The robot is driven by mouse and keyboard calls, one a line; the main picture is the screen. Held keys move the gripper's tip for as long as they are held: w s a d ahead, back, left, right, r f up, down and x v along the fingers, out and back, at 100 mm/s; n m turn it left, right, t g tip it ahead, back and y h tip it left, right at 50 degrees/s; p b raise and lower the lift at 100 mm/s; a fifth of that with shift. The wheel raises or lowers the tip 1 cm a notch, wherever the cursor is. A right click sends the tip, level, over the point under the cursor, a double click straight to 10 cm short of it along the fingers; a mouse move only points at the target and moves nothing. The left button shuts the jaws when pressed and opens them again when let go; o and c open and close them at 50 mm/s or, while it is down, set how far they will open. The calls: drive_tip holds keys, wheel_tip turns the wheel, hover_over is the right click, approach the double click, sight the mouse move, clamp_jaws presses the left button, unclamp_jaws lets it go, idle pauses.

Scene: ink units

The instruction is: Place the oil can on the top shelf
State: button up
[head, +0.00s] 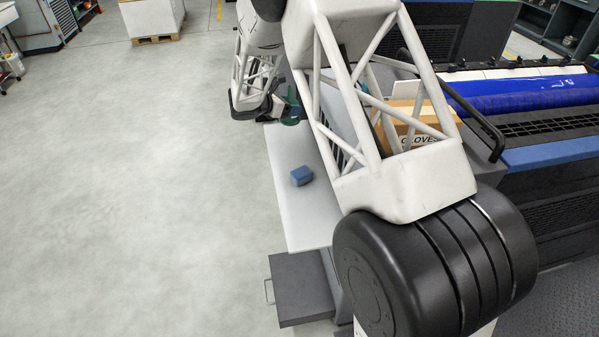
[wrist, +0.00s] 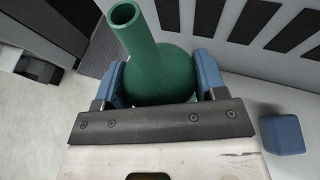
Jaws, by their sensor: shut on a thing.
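The oil can is green, with a round body and a long open spout (wrist: 140,45), in the wrist view. My gripper (wrist: 162,82) is shut on its body, one blue finger pad on each side. The spout leans up and to the left in that view. In the head view only a small bit of the green can (head: 289,121) shows by my gripper, mostly hidden behind my arm. The can is at the far end of a white top surface (head: 300,212); I cannot tell whether it touches it. No surface is clearly marked as the top shelf.
A blue block (head: 301,176) lies on the white surface; the wrist view shows it right of the can (wrist: 282,134). A slotted grey panel (wrist: 255,35) stands behind. A grey drawer (head: 298,288) sticks out at the near end. A gloves box (head: 420,141) is partly behind my arm.

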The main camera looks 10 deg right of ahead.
sight(290, 121)
idle(0.4)
drive_tip(key=shift+f, duration=3.1)
drive_tip(key=shift+f, duration=1.85)
drive_tip(key=shift+f, duration=0.1)
drive_tip(key=o, duration=1.2)
drive_tip(key=shift+c, duration=0.2)
drive_tip(key=v, duration=1.2)
